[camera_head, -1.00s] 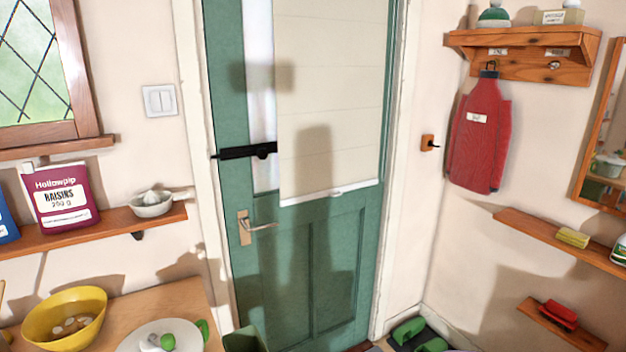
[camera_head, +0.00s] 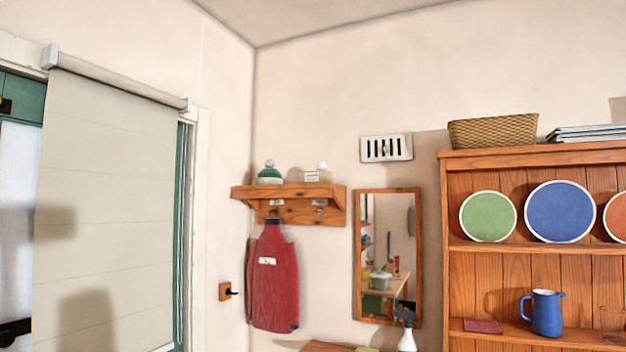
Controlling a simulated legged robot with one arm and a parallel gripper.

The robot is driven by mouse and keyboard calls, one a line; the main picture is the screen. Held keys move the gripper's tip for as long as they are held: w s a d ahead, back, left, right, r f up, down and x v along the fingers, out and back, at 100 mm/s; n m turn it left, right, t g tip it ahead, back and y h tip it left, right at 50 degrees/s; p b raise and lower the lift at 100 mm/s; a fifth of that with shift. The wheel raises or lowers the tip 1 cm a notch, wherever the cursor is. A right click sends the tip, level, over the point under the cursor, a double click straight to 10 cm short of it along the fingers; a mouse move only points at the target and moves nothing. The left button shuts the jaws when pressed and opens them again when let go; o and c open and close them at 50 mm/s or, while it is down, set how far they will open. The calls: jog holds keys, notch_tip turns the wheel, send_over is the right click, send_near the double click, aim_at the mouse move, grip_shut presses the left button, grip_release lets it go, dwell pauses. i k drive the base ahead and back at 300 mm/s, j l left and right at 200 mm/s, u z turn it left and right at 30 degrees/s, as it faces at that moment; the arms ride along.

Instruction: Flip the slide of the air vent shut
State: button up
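The air vent (camera_head: 386,148) is a small white plate high on the wall, above the mirror and left of the dresser top. It has several dark upright slots, so it looks at least partly open. A small dark knob seems to sit near its middle, but it is too small to make out well. My gripper does not show in this view.
Below the vent hangs a wood-framed mirror (camera_head: 388,255). A wooden dresser (camera_head: 545,155) with plates and a blue jug (camera_head: 546,312) stands at right. A peg shelf (camera_head: 288,203) with a red hot-water bottle (camera_head: 273,278) is left of the mirror. A blind (camera_head: 105,200) covers the door.

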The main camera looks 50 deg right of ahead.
aim_at(386, 149)
jog(key=k+z, duration=0.2)
jog(key=z, duration=1.7)
jog(key=i+l+u, duration=0.15)
jog(key=i, duration=0.3)
jog(key=i+l+u, duration=0.15)
jog(key=i, duration=0.35)
jog(key=i+l+u, duration=0.15)
jog(key=i, duration=0.3)
jog(key=i+l+u, duration=0.2)
jog(key=i+l, duration=0.15)
jog(key=i, duration=0.05)
